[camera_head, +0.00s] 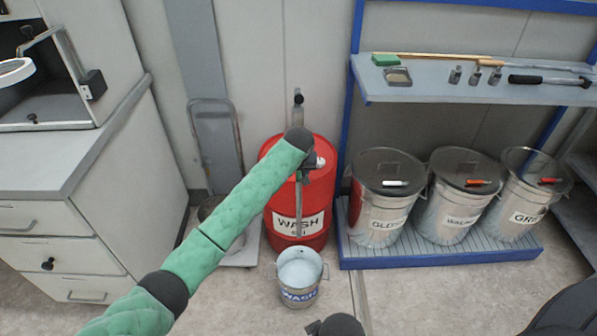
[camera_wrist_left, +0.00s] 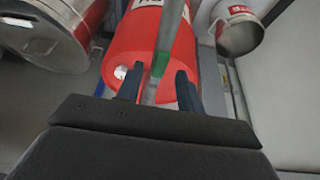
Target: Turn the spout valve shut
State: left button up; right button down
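The red drum marked WASH (camera_head: 283,218) stands against the wall. A grey pump or spout fitting (camera_head: 298,97) rises above its top, and a thin grey pipe (camera_head: 299,205) hangs down its front. My left gripper (camera_head: 312,166) is at the drum's upper front, mostly hidden by its own wrist. In the left wrist view its two dark fingers (camera_wrist_left: 158,85) are apart, with the grey pipe and a green part (camera_wrist_left: 160,64) seen between or just beyond them. I cannot tell whether they touch. The valve handle is not clearly visible.
A metal bucket marked WASH (camera_head: 300,280) with pale liquid stands on the floor below the drum. Several lidded metal bins (camera_head: 382,215) stand on a blue-edged platform at the right, under a shelf (camera_head: 440,92). A drawer cabinet (camera_head: 90,210) is at the left.

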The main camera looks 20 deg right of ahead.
pick_arm(q)
jog(key=shift+w+f, duration=0.2)
jog(key=shift+f, duration=0.25)
grip_shut()
